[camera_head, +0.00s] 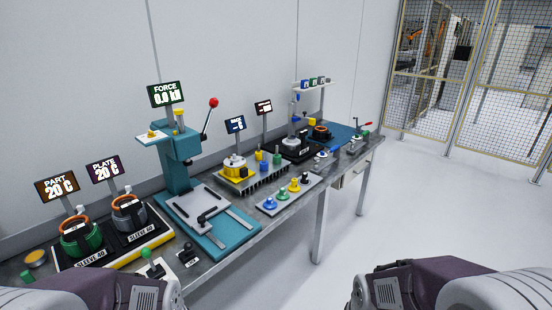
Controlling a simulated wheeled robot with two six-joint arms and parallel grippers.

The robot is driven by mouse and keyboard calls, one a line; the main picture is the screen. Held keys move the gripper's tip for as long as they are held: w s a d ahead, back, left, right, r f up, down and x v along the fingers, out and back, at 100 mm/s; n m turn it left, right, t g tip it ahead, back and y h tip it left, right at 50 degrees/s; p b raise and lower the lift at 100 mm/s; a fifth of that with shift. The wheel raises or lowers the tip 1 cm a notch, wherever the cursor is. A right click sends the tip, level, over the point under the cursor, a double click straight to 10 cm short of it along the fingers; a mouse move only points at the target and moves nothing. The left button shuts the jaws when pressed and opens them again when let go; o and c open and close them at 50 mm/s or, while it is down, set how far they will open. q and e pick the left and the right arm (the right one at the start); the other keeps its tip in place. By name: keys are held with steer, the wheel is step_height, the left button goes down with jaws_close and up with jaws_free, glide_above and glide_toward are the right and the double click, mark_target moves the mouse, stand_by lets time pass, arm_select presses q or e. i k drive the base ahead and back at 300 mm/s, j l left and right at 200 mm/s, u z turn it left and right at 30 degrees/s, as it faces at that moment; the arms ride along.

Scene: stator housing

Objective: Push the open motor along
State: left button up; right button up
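No part is plainly marked as the open motor. A green housing (82,240) with an orange ring on top stands on a black heater plate at the left. A grey housing (129,216) with an orange ring stands beside it. A dark round part (320,136) with an orange ring sits near the far end of the bench. A yellow round part (235,166) stands on a yellow-edged base mid-bench. My two arms show only as links at the lower left and lower right corners. Neither gripper's fingers show.
A teal press (180,160) with a red-knobbed lever stands upright behind its flat base. The bench (236,257) also carries a tray of coloured knobs (289,194), a green-knobbed joystick (147,256) and display signs. The floor (420,210) at right is clear up to a mesh fence.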

mark_target(322, 133)
steer(key=i+l+z, duration=1.1)
steer(key=i+z, duration=0.2)
steer(key=i, duration=0.25)
steer(key=i+l, duration=0.15)
steer(key=i, duration=1.9)
steer(key=i+u, duration=0.1)
steer(key=i, duration=0.35)
steer(key=i+l+u, duration=0.1)
steer(key=i, duration=0.35)
steer(key=i+l+u, duration=0.15)
steer(key=i, duration=0.3)
steer(key=i+u, duration=0.15)
steer(key=u, duration=0.35)
steer(key=i+u, duration=0.2)
steer(key=u, duration=0.3)
steer(key=i+l+u, duration=0.1)
steer(key=u, duration=0.35)
steer(key=i+l+u, duration=0.15)
steer(key=u, duration=0.35)
steer(key=i+u, duration=0.15)
steer(key=u, duration=0.3)
steer(key=i+l+u, duration=0.15)
steer(key=u, duration=0.25)
steer(key=i+l+u, duration=0.15)
steer(key=u, duration=0.3)
steer(key=i+l+u, duration=0.1)
steer(key=u, duration=0.35)
steer(key=i+j, duration=0.2)
steer(key=j, duration=0.1)
